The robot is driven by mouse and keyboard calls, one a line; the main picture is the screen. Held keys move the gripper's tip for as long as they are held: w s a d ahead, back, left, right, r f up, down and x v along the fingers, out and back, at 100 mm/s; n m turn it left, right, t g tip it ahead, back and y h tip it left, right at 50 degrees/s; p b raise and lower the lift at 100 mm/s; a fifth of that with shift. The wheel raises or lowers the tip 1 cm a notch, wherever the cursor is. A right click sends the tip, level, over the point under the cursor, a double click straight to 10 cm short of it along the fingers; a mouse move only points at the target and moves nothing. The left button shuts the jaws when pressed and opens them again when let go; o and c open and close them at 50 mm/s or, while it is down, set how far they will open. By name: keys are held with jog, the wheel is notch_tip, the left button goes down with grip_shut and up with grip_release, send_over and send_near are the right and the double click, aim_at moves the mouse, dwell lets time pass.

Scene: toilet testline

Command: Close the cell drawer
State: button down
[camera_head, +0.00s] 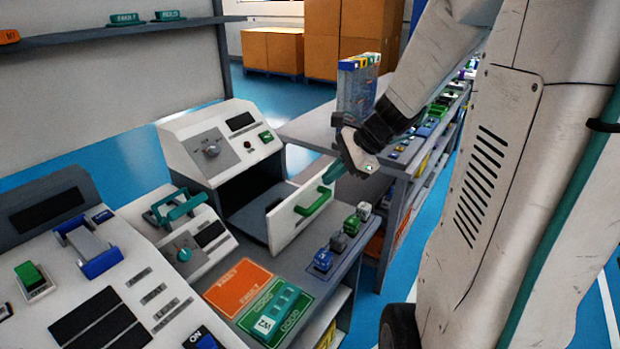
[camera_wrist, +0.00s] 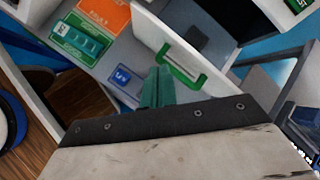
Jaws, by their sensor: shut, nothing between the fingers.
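The cell drawer is pulled out of the white control unit (camera_head: 215,145), with its white front panel (camera_head: 287,226) standing away from the housing. The green handle (camera_head: 314,202) is on that panel. Part of the drawer's grey inside (camera_head: 248,214) shows behind the front. In the wrist view, the drawer front (camera_wrist: 150,32) and handle (camera_wrist: 172,66) lie ahead of the fingers. My gripper (camera_head: 335,172) has teal fingers, shut and empty, close to the handle on its outer side. The fingers also show in the wrist view (camera_wrist: 157,88). Whether they touch the handle I cannot tell.
Several small blocks, one blue (camera_head: 323,260), stand on the bench beside the drawer. An orange pad (camera_head: 238,287) and a green pad with a teal piece (camera_head: 279,312) lie in front. A shelf table (camera_head: 310,128) with a box of coloured items (camera_head: 357,88) stands behind my gripper.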

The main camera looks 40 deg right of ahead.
jog(key=d+f+m+t+h, duration=0.1)
jog(key=d+f+m, duration=0.35)
jog(key=d, duration=0.35)
jog(key=d+f+m+t+h, duration=0.1)
jog(key=d+f+m+t, duration=0.15)
jog(key=d+m, duration=0.45)
jog(key=shift+n+g, duration=0.35)
jog(key=shift+n, duration=0.1)
jog(key=x, duration=1.1)
jog(key=shift+w+d+r, duration=0.15)
jog(key=shift+w+d, duration=0.1)
jog(key=shift+d, duration=0.15)
jog(key=shift+w+a+r, duration=0.1)
jog(key=shift+w+a, duration=0.1)
jog(key=shift+w, duration=0.35)
jog(key=shift+w+a+r, duration=0.1)
jog(key=shift+w+a, duration=0.1)
jog(key=shift+w, duration=0.35)
jog(key=shift+w+a, duration=0.2)
jog(key=shift+w, duration=0.4)
send_over(288, 186)
jog(key=shift+w+a+r, duration=0.15)
jog(key=shift+w, duration=0.05)
